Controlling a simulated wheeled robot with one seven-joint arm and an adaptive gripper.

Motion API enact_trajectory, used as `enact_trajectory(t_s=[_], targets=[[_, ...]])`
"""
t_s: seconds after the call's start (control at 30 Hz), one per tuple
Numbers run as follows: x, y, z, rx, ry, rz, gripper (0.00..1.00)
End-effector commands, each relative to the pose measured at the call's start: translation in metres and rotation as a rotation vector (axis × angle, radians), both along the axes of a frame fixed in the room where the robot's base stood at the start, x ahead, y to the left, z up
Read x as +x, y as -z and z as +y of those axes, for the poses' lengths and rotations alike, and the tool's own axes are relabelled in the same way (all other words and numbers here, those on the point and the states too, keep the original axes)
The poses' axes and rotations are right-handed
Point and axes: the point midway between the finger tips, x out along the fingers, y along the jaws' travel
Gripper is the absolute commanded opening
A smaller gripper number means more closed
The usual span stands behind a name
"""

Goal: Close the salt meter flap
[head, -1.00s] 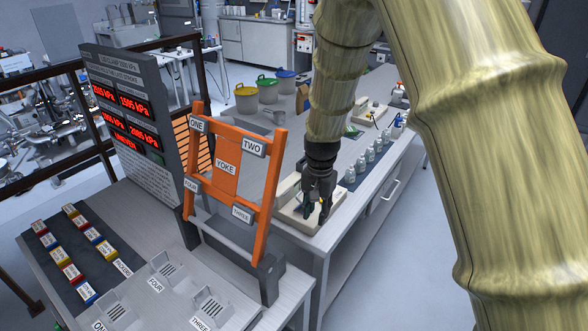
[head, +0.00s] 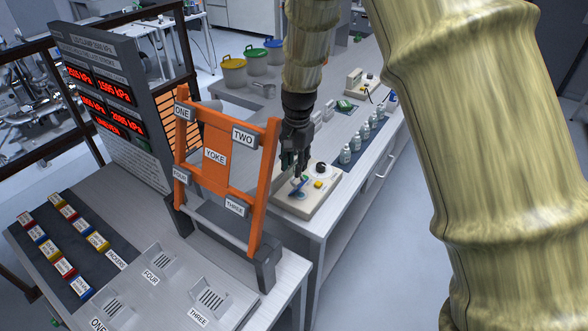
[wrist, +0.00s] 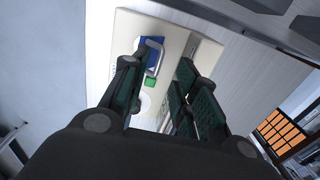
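The salt meter seems to be the beige box (head: 310,204) on the bench, with a black knob and a yellow button. A blue flap (head: 297,188) on it looks tilted up beside a green patch. My gripper (head: 295,170) is above the box's left part, close to the flap. In the wrist view my gripper (wrist: 160,66) has its fingers apart with nothing held. The flap lies near the left fingertip; I cannot tell whether they touch.
An orange yoke frame (head: 215,155) stands just left of my gripper. A pressure display panel (head: 105,105) is behind it. Several small bottles (head: 363,137) line the bench at right. Another beige device (head: 362,82) and lidded buckets (head: 253,62) stand farther back.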

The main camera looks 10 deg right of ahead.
Motion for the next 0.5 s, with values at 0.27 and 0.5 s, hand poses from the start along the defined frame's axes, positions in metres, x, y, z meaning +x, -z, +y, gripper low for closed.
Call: enact_trajectory(t_s=[0.27, 0.5], targets=[[0.001, 0.028, 0.001, 0.0, 0.0, 0.001, 0.29], [0.001, 0.037, 0.001, 0.0, 0.0, 0.0, 0.29]])
